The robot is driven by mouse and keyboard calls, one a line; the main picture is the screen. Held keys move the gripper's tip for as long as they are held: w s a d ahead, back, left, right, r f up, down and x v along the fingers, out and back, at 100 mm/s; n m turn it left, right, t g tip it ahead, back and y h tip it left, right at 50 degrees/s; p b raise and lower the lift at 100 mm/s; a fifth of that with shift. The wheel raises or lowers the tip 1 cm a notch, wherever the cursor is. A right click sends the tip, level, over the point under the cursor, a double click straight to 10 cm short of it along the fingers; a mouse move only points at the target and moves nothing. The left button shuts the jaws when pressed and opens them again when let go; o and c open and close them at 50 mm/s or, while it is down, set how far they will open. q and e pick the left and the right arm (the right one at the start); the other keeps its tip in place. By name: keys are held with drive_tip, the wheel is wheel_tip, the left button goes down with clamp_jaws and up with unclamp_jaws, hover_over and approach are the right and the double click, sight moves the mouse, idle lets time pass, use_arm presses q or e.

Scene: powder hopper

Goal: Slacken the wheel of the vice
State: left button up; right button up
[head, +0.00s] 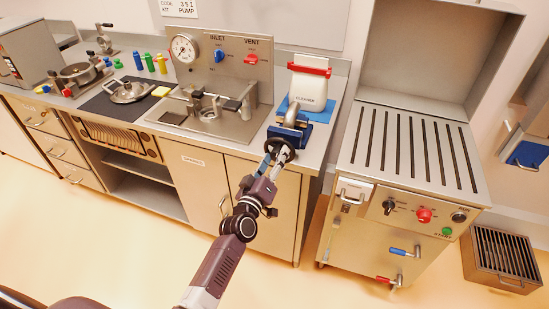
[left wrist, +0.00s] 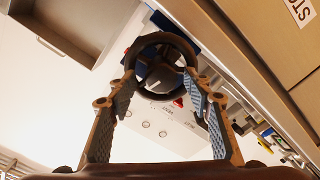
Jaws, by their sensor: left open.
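The vice (head: 293,119), grey on a blue base, stands near the front right end of the counter. Its dark round wheel (head: 281,150) faces out past the counter's front edge. My left gripper (head: 277,160) is open and reaches the wheel from the front. In the left wrist view the wheel (left wrist: 162,72) shows as a dark ring with a hub, and the open gripper (left wrist: 160,82) has one finger on each side of its rim. I cannot tell whether the fingers touch it. Most of the vice is hidden behind the wheel there. My right gripper is not in view.
A white cleaner bottle (head: 307,88) with a red clamp stands behind the vice. A slotted steel unit (head: 408,150) stands to the right. The floor in front is clear.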

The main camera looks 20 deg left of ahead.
use_arm(q)
drive_tip(key=s, duration=1.2)
drive_tip(key=shift+a, duration=0.2)
